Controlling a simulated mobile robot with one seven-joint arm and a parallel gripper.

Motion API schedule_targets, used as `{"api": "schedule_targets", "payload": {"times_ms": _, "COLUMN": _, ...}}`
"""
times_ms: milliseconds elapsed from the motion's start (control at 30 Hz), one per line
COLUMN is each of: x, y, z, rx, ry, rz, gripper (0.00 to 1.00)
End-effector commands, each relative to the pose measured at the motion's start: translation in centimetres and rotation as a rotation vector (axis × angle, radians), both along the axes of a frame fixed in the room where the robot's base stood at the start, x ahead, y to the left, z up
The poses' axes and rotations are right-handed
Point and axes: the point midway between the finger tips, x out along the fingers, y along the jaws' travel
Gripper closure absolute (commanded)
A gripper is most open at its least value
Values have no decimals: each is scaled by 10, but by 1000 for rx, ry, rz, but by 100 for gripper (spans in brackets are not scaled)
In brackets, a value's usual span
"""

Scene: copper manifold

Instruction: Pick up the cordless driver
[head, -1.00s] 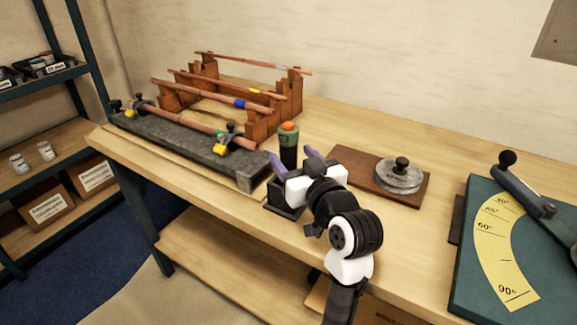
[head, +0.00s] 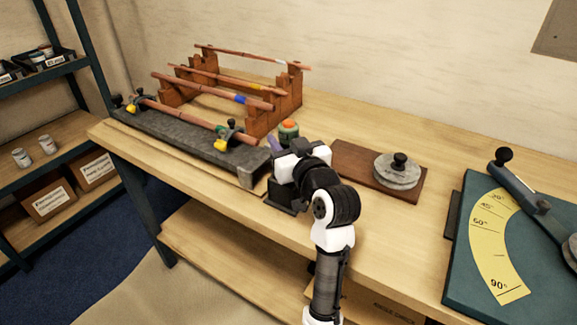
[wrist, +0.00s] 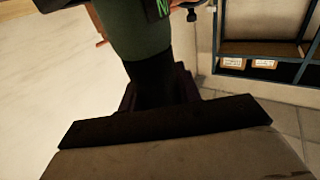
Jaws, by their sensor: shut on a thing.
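The cordless driver (head: 288,131) stands beside the right end of the grey stone block. Its green body and orange top show above my gripper in the head view, and its lower part is hidden behind my wrist. In the wrist view its green body (wrist: 138,35) and black handle (wrist: 155,80) fill the upper middle. My gripper (head: 284,146) is at the driver, with one purple finger showing at its left. In the wrist view the dark fingers of my gripper (wrist: 158,92) lie on both sides of the black handle, shut on it. I cannot tell whether the driver is lifted.
A black block-like base (head: 285,199) sits below my wrist at the table edge. The stone block (head: 190,143) with clamps and the wooden rack (head: 262,120) with copper pipes stand left. A wooden board (head: 350,160) with a round metal piece and a teal angle plate (head: 480,275) lie right.

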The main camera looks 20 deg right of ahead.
Motion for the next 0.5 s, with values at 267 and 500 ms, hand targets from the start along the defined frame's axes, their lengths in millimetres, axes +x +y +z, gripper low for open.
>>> {"api": "schedule_targets", "payload": {"times_ms": 267, "x": 0, "y": 0, "z": 2, "rx": -2, "ry": -3, "rz": 0, "gripper": 94}}
{"api": "schedule_targets", "payload": {"times_ms": 500, "x": -1, "y": 0, "z": 12, "rx": -2, "ry": -3, "rz": 0, "gripper": 94}}
